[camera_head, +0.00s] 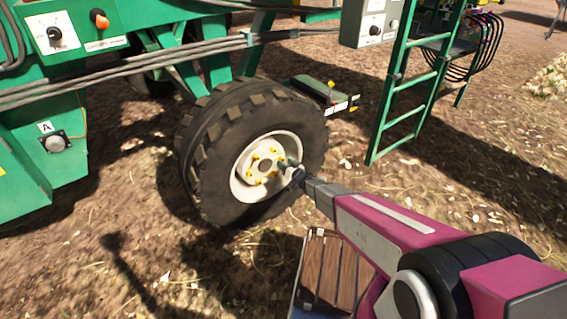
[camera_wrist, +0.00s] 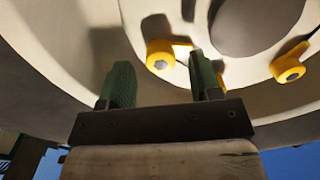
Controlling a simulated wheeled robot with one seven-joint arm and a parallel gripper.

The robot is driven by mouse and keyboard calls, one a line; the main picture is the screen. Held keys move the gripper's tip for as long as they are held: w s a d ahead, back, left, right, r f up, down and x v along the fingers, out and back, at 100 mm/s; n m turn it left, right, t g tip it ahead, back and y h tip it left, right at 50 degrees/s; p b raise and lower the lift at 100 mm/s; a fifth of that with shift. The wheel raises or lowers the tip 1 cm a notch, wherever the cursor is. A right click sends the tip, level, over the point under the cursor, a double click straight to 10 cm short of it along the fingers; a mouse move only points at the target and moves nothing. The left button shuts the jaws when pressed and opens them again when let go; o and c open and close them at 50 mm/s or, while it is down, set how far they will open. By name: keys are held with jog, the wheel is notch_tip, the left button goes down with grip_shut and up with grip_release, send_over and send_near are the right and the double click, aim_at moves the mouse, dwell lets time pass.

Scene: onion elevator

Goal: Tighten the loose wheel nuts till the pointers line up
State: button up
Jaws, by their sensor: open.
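A large black tyre (camera_head: 215,150) with a cream wheel rim (camera_head: 240,188) stands on the ground under the green machine. Several yellow nut pointers (camera_head: 258,181) ring the hub. My gripper (camera_head: 291,168) is at the right side of the rim, close to the hub. In the wrist view my gripper (camera_wrist: 160,85) has its two green fingers apart, with nothing between them. A nut with a yellow pointer (camera_wrist: 160,56) shows just beyond the gap between the fingers. Another yellow-capped nut (camera_wrist: 288,68) is to the right of the fingers. I cannot tell whether the fingers touch anything.
A green ladder (camera_head: 437,75) stands right of the wheel. A wooden slatted platform (camera_head: 328,270) lies below my arm. A green control panel (camera_head: 72,28) is at the upper left. Bare ground (camera_head: 465,165) lies open at the right.

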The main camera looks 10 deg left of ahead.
jog(key=shift+x, duration=1)
jog(key=c, duration=0.9)
jog(key=shift+c, duration=0.2)
jog(key=shift+m, duration=0.3)
jog(key=shift+s+r+m, duration=0.1)
jog(key=shift+m, duration=4.2)
